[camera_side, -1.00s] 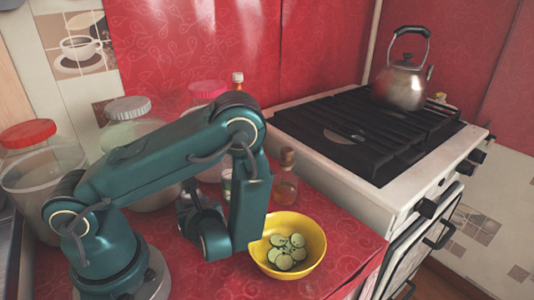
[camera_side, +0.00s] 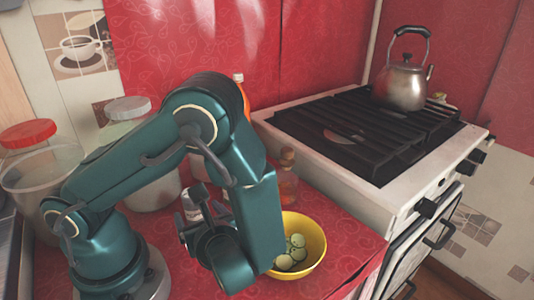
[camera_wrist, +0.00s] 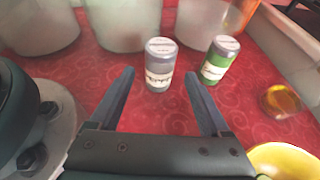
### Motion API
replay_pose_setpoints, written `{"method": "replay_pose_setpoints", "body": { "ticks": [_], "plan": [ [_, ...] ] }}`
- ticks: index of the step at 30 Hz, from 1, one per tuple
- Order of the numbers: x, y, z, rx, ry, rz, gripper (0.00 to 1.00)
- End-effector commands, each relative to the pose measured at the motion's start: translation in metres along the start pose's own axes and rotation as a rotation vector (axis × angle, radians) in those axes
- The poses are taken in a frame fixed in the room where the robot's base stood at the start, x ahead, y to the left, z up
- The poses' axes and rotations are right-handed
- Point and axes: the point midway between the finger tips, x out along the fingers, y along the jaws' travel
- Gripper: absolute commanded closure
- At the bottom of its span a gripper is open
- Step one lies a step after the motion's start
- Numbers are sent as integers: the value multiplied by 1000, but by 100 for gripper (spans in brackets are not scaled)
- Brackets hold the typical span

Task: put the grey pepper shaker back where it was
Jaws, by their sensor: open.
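The grey pepper shaker (camera_wrist: 159,67) stands upright on the red counter in the wrist view. It has a pale lid and a cream label. It also shows partly beside my gripper in the side view (camera_side: 191,206). My gripper (camera_wrist: 160,73) is open and empty. Its two fingers show on either side of the shaker in the wrist view, with a gap on each side, and do not touch it. How far the fingertips are from it in depth is hard to tell.
A green shaker (camera_wrist: 219,60) stands close to the right. An amber bottle (camera_side: 287,180) is farther right. Jars (camera_side: 148,165) line the back. The stove (camera_side: 358,205) is at right.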

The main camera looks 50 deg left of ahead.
Motion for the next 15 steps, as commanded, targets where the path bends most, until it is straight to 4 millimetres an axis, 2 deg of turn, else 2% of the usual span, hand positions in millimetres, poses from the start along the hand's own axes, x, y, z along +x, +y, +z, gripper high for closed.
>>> {"method": "replay_pose_setpoints", "body": {
  "ticks": [3, 6, 11, 15],
  "plan": [
    [-20, -1, 0, -1, 2, -5, 19],
    [-30, 0, 0, 0, 1, -3, 19],
    [-38, 2, 2, -30, 29, 23, 19],
    [-42, 10, 8, -170, 147, 120, 19]
  ]
}}
